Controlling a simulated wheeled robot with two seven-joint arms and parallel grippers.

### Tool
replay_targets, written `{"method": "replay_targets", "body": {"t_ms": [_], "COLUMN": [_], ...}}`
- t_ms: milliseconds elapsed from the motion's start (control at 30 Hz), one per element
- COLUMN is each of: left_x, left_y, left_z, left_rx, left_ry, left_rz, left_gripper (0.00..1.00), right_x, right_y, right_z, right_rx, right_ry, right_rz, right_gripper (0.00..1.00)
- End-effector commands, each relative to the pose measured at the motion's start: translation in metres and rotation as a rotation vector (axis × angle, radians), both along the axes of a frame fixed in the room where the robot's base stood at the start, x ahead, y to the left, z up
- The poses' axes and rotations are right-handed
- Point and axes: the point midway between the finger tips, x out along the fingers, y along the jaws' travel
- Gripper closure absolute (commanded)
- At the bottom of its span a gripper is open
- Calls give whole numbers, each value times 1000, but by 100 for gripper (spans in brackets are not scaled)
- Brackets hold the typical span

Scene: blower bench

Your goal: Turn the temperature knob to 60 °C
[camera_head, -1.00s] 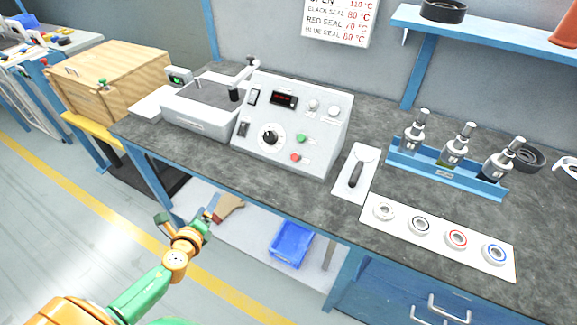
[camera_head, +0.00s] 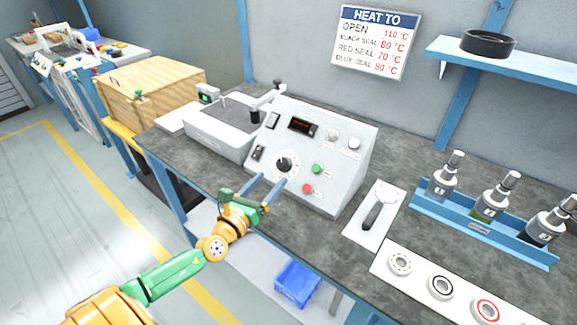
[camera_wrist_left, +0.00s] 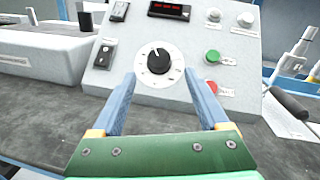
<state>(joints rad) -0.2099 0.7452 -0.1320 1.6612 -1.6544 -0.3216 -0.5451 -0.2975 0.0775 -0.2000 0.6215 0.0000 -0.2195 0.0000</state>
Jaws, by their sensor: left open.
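The temperature knob (camera_head: 284,164) is a black dial on a white ring, on the sloped front of the grey control box (camera_head: 335,180). In the left wrist view the knob (camera_wrist_left: 158,61) sits between and beyond my fingertips, with its white mark pointing up and slightly left. My left gripper (camera_head: 267,183) is open, its two blue fingers pointing at the panel just below the knob. In the left wrist view the gripper (camera_wrist_left: 160,90) straddles the knob's lower area without visibly gripping it. A red display (camera_head: 302,126) is lit above, its digits unreadable. My right gripper is out of view.
Green (camera_head: 317,168) and red (camera_head: 307,189) buttons sit right of the knob. A grey basin unit (camera_head: 222,132) stands left of the box. A tool on a white plate (camera_head: 374,212) lies to the right. A wall sign (camera_head: 373,40) lists seal temperatures.

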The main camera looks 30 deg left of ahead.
Motion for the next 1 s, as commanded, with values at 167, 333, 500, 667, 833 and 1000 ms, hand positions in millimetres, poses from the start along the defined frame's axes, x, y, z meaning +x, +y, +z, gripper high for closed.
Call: {"method": "replay_targets", "body": {"t_ms": [167, 333, 500, 667, 833, 1000], "left_x": [34, 56, 62, 62, 62, 62], "left_y": [2, 4, 4, 4, 4, 4], "left_z": [0, -1, 0, 0, 0, 0], "left_rx": [-3, -3, -4, -4, -4, -4], "left_ry": [-4, -1, 2, 2, 2, 2], "left_rz": [2, 1, 1, 1, 1, 1], "left_gripper": [22, 22, 22, 22, 60, 100], "right_x": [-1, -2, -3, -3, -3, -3], "right_y": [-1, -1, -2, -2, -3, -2], "right_z": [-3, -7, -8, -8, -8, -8], "right_rx": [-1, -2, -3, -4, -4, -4], "right_ry": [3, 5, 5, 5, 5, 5], "right_rz": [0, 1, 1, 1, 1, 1], "right_gripper": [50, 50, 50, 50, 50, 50]}}
